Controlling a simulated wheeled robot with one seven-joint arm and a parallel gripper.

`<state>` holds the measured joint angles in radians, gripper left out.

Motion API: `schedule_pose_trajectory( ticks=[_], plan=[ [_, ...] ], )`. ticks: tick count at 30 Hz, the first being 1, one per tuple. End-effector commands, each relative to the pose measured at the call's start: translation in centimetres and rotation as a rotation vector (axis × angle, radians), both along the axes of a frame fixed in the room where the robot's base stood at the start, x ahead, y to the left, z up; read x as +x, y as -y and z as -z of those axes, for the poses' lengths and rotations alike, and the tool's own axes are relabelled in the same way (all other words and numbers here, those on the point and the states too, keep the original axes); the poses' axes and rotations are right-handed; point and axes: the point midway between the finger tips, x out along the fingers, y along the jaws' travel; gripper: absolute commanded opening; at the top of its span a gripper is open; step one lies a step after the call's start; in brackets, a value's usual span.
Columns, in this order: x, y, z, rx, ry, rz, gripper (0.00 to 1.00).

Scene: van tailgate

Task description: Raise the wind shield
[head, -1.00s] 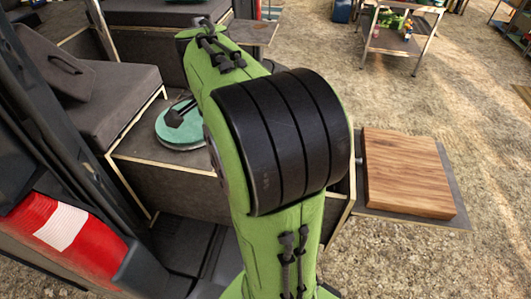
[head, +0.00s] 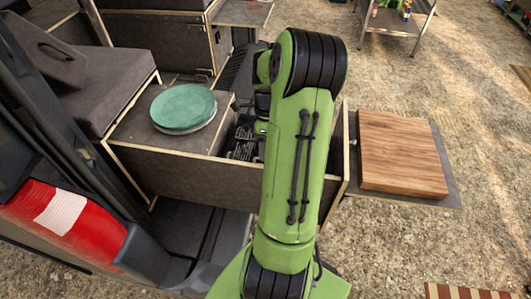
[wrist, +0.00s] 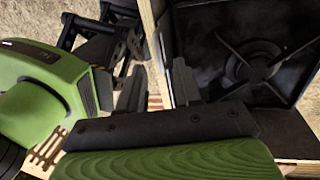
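The wind shield cannot be picked out for certain in either view. In the wrist view a black hob (wrist: 215,55) with a burner and pan support (wrist: 255,62) fills the right side. My gripper (wrist: 158,76) shows there with its two dark fingers apart and nothing clearly held between them. The fingers are close to the hob's left side, where a light wooden edge (wrist: 154,30) runs past. Whether they touch it cannot be told. In the head view my arm hides the gripper and the hob.
Teal plates (head: 183,105) are stacked on the grey box top at the left. Beside them is an open compartment with metal items (head: 243,146). A wooden board (head: 402,155) lies on a side shelf at the right. A metal table (head: 395,35) stands on open ground behind.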

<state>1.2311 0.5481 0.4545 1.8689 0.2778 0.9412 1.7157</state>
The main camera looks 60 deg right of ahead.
Motion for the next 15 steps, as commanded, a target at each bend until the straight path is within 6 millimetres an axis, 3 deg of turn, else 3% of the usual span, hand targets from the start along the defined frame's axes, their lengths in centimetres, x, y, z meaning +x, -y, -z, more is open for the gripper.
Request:
schedule_pose_trajectory(
  ticks=[3, 11, 15],
  plan=[
    [-0.08, -0.26, 1.35, 0.001, 0.000, -0.001, 0.34],
    [-0.11, -0.31, 1.62, -0.001, 0.001, -0.001, 0.34],
    [-0.11, -0.30, 1.59, -0.001, 0.001, -0.001, 0.17]
  ],
)
